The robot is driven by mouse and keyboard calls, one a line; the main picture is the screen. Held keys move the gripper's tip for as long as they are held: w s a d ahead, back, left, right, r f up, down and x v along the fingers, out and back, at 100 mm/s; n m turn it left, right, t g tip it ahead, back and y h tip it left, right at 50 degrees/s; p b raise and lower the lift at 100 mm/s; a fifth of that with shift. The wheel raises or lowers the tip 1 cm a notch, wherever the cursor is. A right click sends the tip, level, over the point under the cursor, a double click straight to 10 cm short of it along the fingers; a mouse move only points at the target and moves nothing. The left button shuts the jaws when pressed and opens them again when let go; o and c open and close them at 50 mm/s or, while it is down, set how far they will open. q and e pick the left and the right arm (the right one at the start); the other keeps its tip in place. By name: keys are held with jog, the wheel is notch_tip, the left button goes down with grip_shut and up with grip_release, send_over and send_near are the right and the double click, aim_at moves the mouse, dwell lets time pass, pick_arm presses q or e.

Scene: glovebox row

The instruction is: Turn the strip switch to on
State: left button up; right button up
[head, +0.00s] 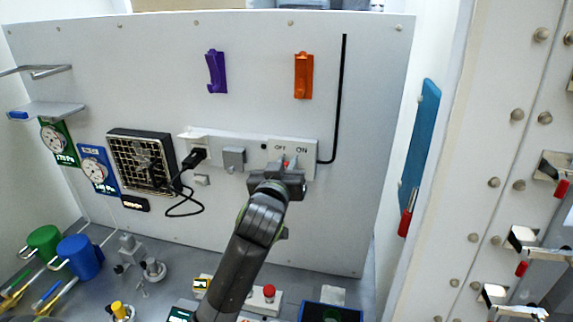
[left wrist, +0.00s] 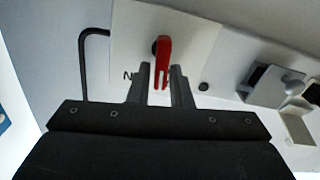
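The white power strip (head: 230,140) is mounted on the grey back panel. Its switch plate (head: 306,162) at the right end carries OFF and ON labels, with ON on the right. The red switch lever (left wrist: 163,60) shows clearly in the left wrist view, lying between my fingertips; in the head view it is mostly hidden. My left gripper (head: 284,167) is at the plate, and it also shows in the left wrist view (left wrist: 162,72). Its fingers straddle the lever with narrow gaps on both sides. The fingers partly cover the labels. My right gripper is not in view.
A black plug (head: 194,158) with a cord sits in the strip, left of a grey plug (head: 234,158). A black cable (head: 343,90) runs down the panel to the strip's right end. Purple (head: 216,72) and orange (head: 303,76) holders hang above. A red button (head: 269,291) stands below.

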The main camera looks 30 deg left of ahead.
pick_arm(q)
grip_shut()
jog(key=shift+w+d+m, duration=0.1)
jog(key=shift+d+m, duration=0.05)
jog(key=shift+m, duration=0.75)
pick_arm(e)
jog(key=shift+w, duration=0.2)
pick_arm(q)
jog(key=shift+o, duration=1.8)
grip_release()
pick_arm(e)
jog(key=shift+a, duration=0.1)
pick_arm(q)
jog(key=shift+f, duration=0.1)
